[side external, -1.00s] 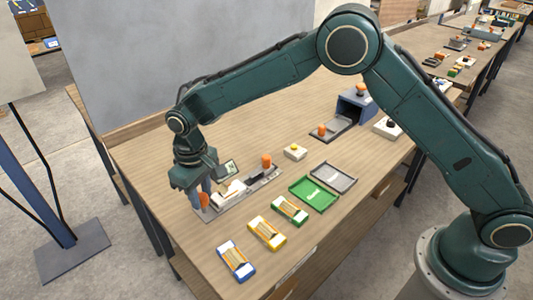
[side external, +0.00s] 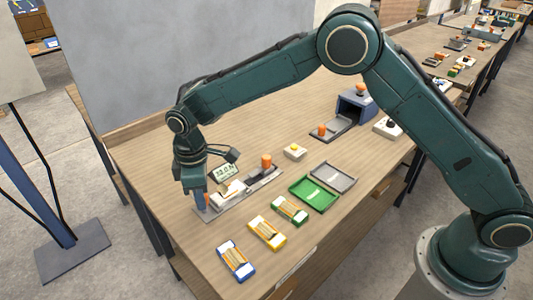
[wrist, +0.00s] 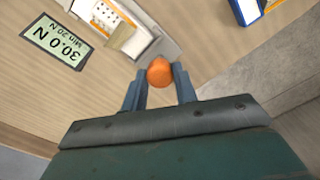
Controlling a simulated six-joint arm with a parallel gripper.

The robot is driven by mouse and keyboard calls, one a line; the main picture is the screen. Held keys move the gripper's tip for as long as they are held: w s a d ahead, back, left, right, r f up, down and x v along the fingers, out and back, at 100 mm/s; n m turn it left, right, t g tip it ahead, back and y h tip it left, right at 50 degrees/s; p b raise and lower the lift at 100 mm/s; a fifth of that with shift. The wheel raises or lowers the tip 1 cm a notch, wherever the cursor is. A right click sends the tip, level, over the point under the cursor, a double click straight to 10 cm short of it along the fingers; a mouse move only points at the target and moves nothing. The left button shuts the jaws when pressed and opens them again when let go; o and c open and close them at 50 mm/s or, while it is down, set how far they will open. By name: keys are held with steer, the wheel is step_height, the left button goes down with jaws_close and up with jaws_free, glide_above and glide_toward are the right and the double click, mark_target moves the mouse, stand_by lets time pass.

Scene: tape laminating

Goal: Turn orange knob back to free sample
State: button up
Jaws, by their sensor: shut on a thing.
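My gripper (wrist: 159,88) is shut on an orange knob (wrist: 159,72) at the near-left end of a grey fixture (wrist: 165,48). One finger is on each side of the knob. In the side view my gripper (side external: 200,200) points down there and mostly hides the knob. A pale sample (side external: 230,190) lies on the fixture beside the knob; it is partly cut off in the wrist view (wrist: 118,25). I cannot tell whether it is clamped. A second orange knob (side external: 266,160) stands upright at the fixture's other end.
A display (wrist: 57,42) reading "30.0 N, Min 20 N" is beside the fixture. Blue (side external: 236,261), yellow (side external: 267,233) and green (side external: 290,210) holders lie in front. Green (side external: 313,195) and grey (side external: 334,177) trays and a yellow-button box (side external: 295,151) stand to the right.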

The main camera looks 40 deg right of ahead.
stand_by(0.3)
steer(key=o, duration=1)
steer(key=shift+c, duration=0.2)
steer(key=shift+r, duration=0.2)
step_height(320, 180, up, 14)
steer(key=shift+f, duration=0.25)
